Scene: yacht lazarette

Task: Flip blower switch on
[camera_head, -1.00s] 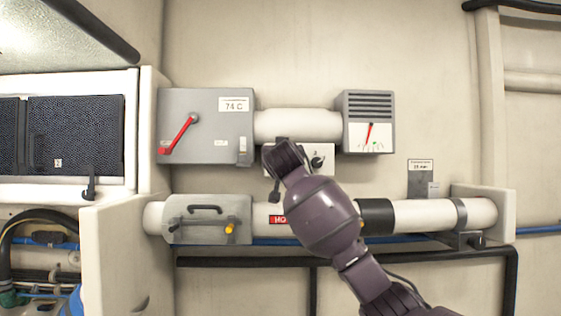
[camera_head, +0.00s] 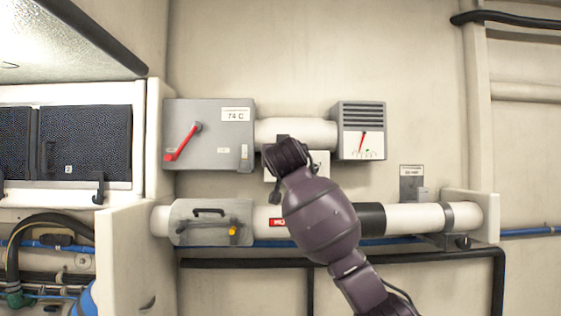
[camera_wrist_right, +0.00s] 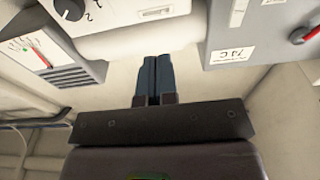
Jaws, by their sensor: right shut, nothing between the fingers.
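A grey box (camera_head: 207,160) labelled "74 C" is on the wall, with a red lever (camera_head: 182,142) slanting down to the left. A small pale plate (camera_head: 244,152) sits low on its right side. To the right, a pale panel (camera_head: 319,167) is mostly hidden behind my right arm; in the wrist view it shows a dark knob (camera_wrist_right: 70,8). No label naming the blower is readable. My right gripper (camera_wrist_right: 152,60) is shut and empty, with its fingertips by the pale duct (camera_wrist_right: 140,40), between the grey box and the gauge. In the head view, my wrist hides its fingers.
A vented gauge box (camera_head: 361,130) stands right of the duct. Below runs a white pipe (camera_head: 415,217) with a grey clamped cover (camera_head: 211,222) and red label. A black rail (camera_head: 400,257) runs beneath. A white side partition (camera_head: 130,240) stands left.

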